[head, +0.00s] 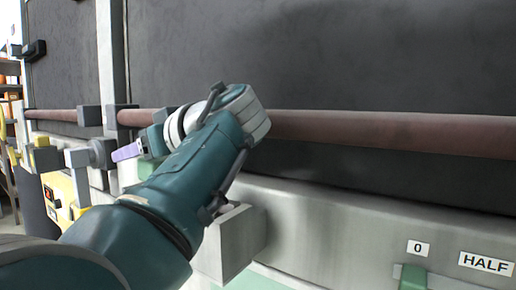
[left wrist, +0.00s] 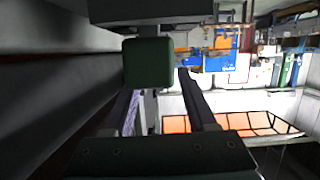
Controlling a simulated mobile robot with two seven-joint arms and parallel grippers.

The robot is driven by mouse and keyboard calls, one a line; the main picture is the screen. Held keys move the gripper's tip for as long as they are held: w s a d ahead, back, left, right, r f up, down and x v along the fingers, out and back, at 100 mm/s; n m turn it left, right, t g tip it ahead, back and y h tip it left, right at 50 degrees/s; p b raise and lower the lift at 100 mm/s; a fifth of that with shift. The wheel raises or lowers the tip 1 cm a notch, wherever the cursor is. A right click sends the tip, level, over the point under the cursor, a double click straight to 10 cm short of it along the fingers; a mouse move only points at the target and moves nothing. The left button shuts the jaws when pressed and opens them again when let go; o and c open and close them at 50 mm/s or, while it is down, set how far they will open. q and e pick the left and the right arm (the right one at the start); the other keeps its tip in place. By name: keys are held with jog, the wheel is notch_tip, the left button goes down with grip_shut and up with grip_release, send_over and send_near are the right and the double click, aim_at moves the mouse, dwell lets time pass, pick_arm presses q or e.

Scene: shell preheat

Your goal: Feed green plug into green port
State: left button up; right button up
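A dark green block (left wrist: 148,63), possibly the green plug or port, shows just ahead of my left fingertips in the left wrist view. My left gripper (left wrist: 158,85) has its fingers apart, one on each side below the block. I see no clear contact with it. My arm hides part of the panel there. A small green piece (head: 413,277) sits at the lower right, below a "0" label. My right gripper is not in view.
A long reddish-brown bar (head: 390,132) runs across the dark panel (head: 330,55). A grey box-shaped bracket (head: 232,243) juts out below my arm. A "HALF" label (head: 486,263) is on the pale ledge. Shelves with bins (left wrist: 225,65) and an orange grid (left wrist: 245,123) stand farther off.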

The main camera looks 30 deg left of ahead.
pick_arm(q)
jog(key=o, duration=0.3)
jog(key=f, duration=0.3)
jog(key=shift+s+a+f, duration=0.2)
jog(key=shift+f, duration=0.1)
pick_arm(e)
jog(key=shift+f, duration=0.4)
pick_arm(q)
jog(key=d+r, duration=0.2)
jog(key=d, duration=0.1)
jog(key=d+r, duration=0.2)
jog(key=shift+w+d, duration=0.15)
jog(key=shift+w, duration=0.1)
jog(key=v, duration=0.5)
jog(key=shift+s+r, duration=0.25)
jog(key=shift+r, duration=0.15)
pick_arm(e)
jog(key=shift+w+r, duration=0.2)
